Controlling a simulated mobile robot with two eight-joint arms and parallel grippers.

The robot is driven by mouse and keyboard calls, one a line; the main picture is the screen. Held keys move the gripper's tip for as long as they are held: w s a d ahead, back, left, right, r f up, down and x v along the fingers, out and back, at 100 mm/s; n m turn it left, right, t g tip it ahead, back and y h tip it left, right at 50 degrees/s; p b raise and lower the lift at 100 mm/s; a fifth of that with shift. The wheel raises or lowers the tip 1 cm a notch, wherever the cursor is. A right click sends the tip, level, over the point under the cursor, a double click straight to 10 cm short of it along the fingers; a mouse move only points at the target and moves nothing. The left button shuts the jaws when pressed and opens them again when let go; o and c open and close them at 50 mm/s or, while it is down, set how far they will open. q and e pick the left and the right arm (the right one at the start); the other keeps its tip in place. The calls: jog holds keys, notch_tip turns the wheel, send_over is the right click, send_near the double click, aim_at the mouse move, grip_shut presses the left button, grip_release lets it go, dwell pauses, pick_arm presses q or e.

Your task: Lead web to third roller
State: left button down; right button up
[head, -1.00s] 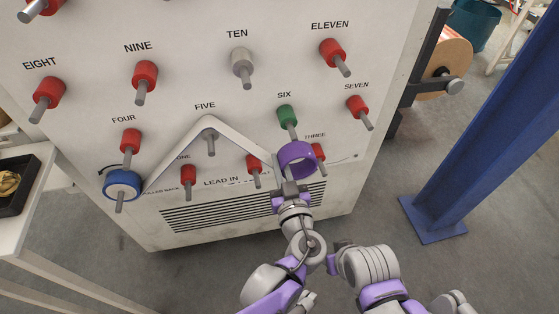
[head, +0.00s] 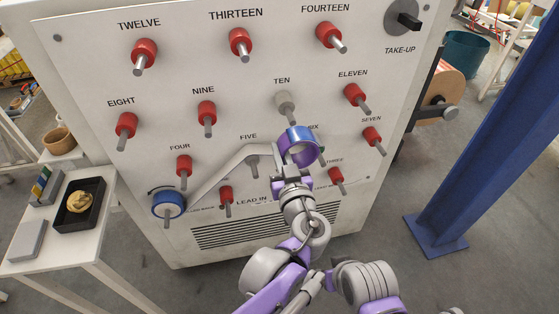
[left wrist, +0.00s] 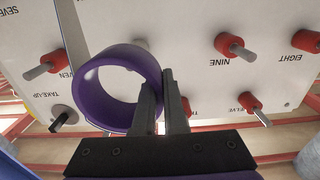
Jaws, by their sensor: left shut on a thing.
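My left gripper (head: 291,170) is shut on a purple ring (head: 297,141), which is the lead end of the white web (head: 217,176). In the left wrist view the ring (left wrist: 84,92) has its wall between the two fingers (left wrist: 163,105). The web rises from the blue roll (head: 167,205), passes over grey roller FIVE (head: 254,166) and reaches the ring. Red roller THREE (head: 337,176) is to the lower right, and grey roller TEN (head: 285,103) is above the ring. My right gripper is not clearly shown.
Red rollers NINE (head: 207,112), ELEVEN (head: 355,96) and SEVEN (head: 372,137) stick out of the panel around the ring. A blue post (head: 480,150) stands at the right. A white side table (head: 90,243) with a black tray is at the left.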

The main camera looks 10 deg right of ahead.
pick_arm(q)
jog(key=shift+w+a+r, duration=0.15)
jog(key=shift+r, duration=0.25)
jog(key=shift+w, duration=0.6)
jog(key=w, duration=0.8)
jog(key=shift+w+p, duration=0.3)
jog(key=shift+p, duration=0.05)
jog(key=s, duration=0.8)
jog(key=shift+p, duration=0.4)
